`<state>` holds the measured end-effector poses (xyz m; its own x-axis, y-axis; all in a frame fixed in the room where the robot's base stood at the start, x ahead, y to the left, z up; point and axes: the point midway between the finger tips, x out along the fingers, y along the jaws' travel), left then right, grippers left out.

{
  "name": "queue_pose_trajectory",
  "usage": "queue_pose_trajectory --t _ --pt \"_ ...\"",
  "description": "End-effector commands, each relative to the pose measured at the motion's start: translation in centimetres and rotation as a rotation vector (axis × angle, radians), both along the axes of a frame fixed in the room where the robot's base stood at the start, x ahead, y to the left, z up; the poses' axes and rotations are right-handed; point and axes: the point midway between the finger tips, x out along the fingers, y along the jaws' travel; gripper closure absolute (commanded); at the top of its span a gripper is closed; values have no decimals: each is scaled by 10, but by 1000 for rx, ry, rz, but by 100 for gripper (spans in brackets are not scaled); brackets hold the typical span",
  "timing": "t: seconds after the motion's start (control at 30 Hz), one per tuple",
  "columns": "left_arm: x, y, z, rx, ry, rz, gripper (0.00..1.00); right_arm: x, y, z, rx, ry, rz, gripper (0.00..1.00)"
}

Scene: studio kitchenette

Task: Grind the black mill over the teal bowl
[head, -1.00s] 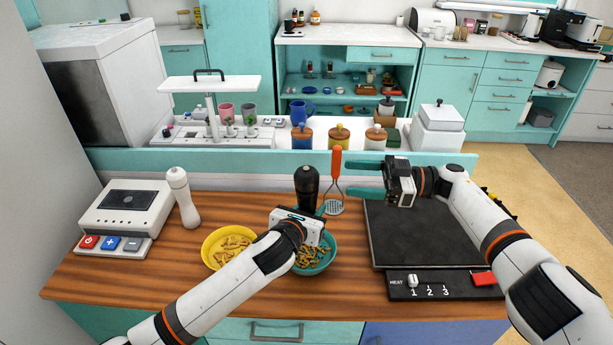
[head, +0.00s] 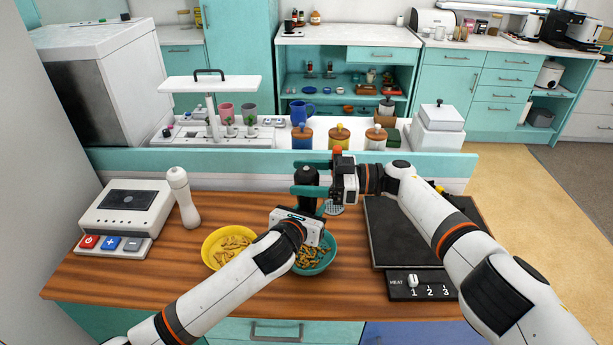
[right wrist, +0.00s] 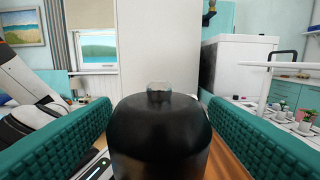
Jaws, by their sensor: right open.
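The black mill (head: 307,176) is upright above the back part of the teal bowl (head: 328,258), which holds short pasta-like pieces. My left gripper (head: 306,211) is at the mill's lower body and appears shut on it; its hand hides the mill's base and part of the bowl. My right gripper (head: 309,178) is open, with its teal fingers on either side of the mill's top. In the right wrist view the mill's dark rounded head (right wrist: 158,120) stands between the two fingers, with gaps visible on both sides.
A yellow bowl (head: 208,246) of similar pieces sits left of the teal bowl. A white mill (head: 182,198) and a scale (head: 125,210) stand farther left. A dark hotplate (head: 385,240) lies under my right arm.

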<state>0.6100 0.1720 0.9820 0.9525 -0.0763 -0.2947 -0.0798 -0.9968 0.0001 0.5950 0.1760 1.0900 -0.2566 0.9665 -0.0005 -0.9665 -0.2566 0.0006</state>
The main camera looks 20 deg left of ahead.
Motion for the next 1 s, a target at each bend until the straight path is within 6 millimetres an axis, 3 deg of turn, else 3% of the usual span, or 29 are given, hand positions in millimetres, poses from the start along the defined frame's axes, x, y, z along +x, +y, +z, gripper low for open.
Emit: queue_pose_trajectory --t 0.23,0.5,1.0 --pt "0 0 1 0 -2 0 96 0 0 0 0 0 -1 32" --pt "0 0 1 0 -2 -1 96 0 0 0 0 0 -2 75" --pt "0 -1 1 0 -4 -3 95 3 -1 -2 -3 -4 -97 75"
